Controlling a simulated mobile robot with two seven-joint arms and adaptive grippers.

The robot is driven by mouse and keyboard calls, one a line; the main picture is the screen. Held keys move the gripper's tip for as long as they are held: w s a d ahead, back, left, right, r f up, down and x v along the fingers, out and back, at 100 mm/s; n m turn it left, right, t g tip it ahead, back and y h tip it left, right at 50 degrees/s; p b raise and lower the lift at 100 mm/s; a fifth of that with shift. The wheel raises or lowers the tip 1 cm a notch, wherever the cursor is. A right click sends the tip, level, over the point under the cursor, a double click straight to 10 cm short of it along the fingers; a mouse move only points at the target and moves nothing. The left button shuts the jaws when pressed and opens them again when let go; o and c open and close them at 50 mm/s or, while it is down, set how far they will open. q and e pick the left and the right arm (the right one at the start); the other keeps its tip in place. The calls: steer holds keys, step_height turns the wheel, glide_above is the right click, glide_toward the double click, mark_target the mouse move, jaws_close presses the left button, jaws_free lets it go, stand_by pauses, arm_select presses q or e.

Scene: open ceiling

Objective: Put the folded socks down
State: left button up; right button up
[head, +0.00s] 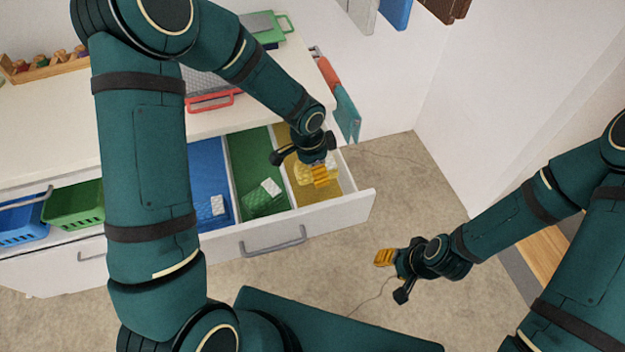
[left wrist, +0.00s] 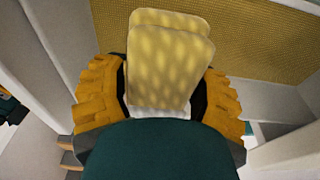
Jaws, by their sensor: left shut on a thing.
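The folded socks (left wrist: 170,62), pale yellow with lighter spots, stand between the orange finger pads of my left gripper (left wrist: 160,98). That gripper is shut on them. In the head view my left gripper (head: 314,175) is over the yellow compartment (head: 334,190) at the right end of the open drawer, and the socks (head: 302,172) show partly behind the fingers. Whether the socks touch the compartment floor I cannot tell. My right gripper (head: 390,272) hangs over the floor right of the drawer, with nothing seen in it; its opening is unclear.
The white drawer (head: 352,204) also has a green compartment (head: 246,160) and a blue compartment (head: 207,172), each holding a folded item with a white part. Green (head: 75,207) and blue baskets (head: 22,226) stand at the left. The drawer's walls border the compartments.

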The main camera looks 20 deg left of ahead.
mark_target(315, 189)
arm_select(q)
step_height(315, 189, down, 7)
steer(key=shift+f+b, duration=0.15)
steer(key=shift+b, duration=0.7)
steer(key=o, duration=1.3)
steer(key=shift+f, duration=0.1)
steer(key=shift+c, duration=0.2)
steer(key=shift+r, duration=0.5)
steer(key=r+p, duration=0.1)
steer(key=r, duration=0.2)
steer(key=a+r+p, duration=0.1)
steer(key=r, duration=0.3)
steer(key=s+r+p, duration=0.1)
steer(key=r, duration=0.3)
steer(key=shift+a+r, duration=0.15)
steer(key=shift+a, duration=0.1)
